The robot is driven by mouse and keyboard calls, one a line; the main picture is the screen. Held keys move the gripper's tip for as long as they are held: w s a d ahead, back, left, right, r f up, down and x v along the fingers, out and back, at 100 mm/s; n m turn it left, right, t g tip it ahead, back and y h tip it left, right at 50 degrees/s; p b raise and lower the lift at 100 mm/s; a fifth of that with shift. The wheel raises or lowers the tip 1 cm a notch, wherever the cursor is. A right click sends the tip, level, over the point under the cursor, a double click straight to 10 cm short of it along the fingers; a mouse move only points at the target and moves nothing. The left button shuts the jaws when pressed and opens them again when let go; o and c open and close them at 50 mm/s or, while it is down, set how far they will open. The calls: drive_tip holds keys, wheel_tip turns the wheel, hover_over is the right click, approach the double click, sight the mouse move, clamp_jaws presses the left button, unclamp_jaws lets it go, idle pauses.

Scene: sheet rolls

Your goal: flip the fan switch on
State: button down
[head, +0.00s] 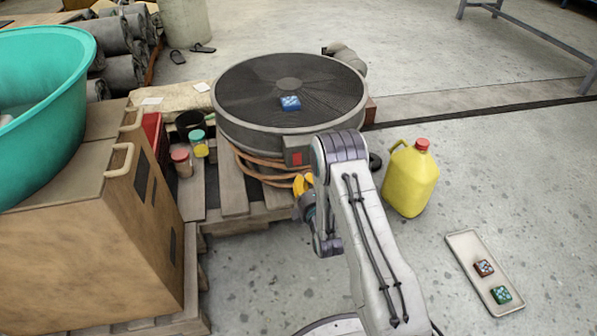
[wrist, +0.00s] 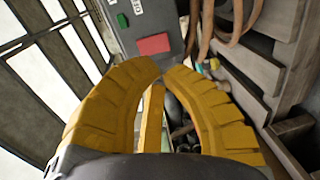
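The fan (head: 255,85) lies flat, its round dark grille facing up, on wooden pallets. A grey control box on its front side carries a red rectangular switch (head: 297,158). In the wrist view the grey box (wrist: 165,18) shows the red switch face (wrist: 153,44), a small green spot and a white label. I cannot tell which way the switch is set. My gripper (head: 303,184) has yellow fingers and is just below the box in the head view. In the wrist view its fingertips (wrist: 165,68) nearly meet, below the red face, with nothing visible between them.
Orange hoses (head: 258,165) hang under the fan near my gripper. A blue patterned block (head: 290,103) lies on the grille. A yellow jug (head: 410,180) stands right of my arm, and a tray (head: 470,258) with two small blocks lies on the floor. A wooden cabinet (head: 80,240) stands left.

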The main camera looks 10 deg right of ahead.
sight(297, 161)
drive_tip(key=shift+w+f+b, duration=0.25)
drive_tip(key=shift+w+b, duration=0.45)
drive_tip(key=shift+w, duration=1.3)
drive_tip(key=shift+w+f+b, duration=0.2)
drive_tip(key=shift+w+b, duration=0.45)
drive_tip(key=shift+w, duration=1.3)
